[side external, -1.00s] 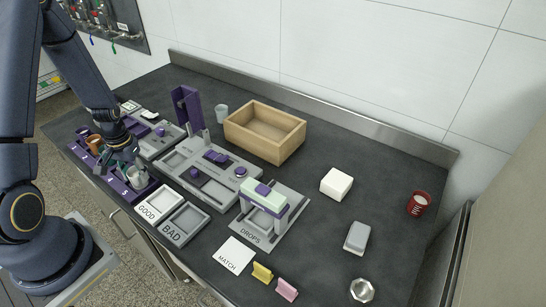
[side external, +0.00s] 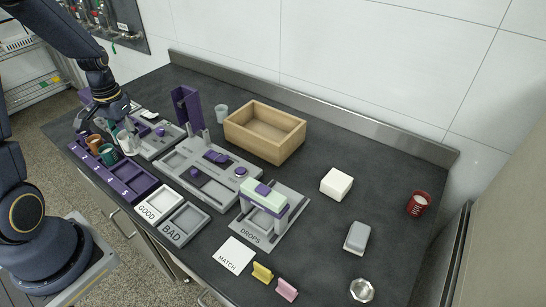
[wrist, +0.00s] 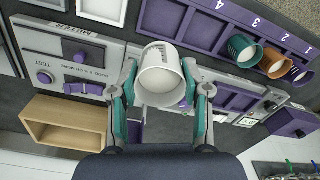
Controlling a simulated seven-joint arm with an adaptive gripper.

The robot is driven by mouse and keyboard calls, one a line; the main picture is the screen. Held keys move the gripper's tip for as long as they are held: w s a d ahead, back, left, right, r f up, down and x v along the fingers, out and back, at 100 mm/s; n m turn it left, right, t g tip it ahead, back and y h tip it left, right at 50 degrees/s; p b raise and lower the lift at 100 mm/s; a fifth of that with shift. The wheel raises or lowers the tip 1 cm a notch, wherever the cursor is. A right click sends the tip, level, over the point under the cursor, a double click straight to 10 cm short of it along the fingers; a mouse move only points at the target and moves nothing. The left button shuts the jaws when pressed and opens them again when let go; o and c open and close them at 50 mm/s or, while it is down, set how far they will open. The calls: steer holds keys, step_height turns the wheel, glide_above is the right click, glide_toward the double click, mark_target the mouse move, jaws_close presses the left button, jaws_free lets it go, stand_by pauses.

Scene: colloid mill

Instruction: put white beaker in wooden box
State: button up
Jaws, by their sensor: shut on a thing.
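The white beaker (side external: 127,143) is between the fingers of my gripper (side external: 122,133), above the purple numbered rack (side external: 133,188) at the left of the bench. In the wrist view my gripper (wrist: 160,82) is shut on the white beaker (wrist: 160,86), one teal-padded finger on each side, and its round opening faces the camera. The wooden box (side external: 248,143) stands open and looks empty at the back middle of the bench, well to the right of my gripper. Its edge also shows at lower left in the wrist view (wrist: 70,104).
Grey panels (side external: 205,178), a purple upright stand (side external: 186,105) and a pale cup (side external: 221,113) lie between rack and box.

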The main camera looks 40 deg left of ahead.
steer(key=w+d+r+m, duration=0.4)
steer(key=w+d+r, duration=0.1)
steer(key=w+d, duration=0.35)
steer(key=w+d+r+m, duration=0.4)
steer(key=w+d+r, duration=0.1)
steer(key=w+d, duration=0.35)
steer(key=w+f, duration=1.3)
steer(key=shift+w+d, duration=0.2)
steer(key=shift+w, duration=0.05)
steer(key=shift+f, duration=0.15)
steer(key=shift+f, duration=0.5)
steer(key=o, duration=1.2)
steer(key=shift+c, duration=0.2)
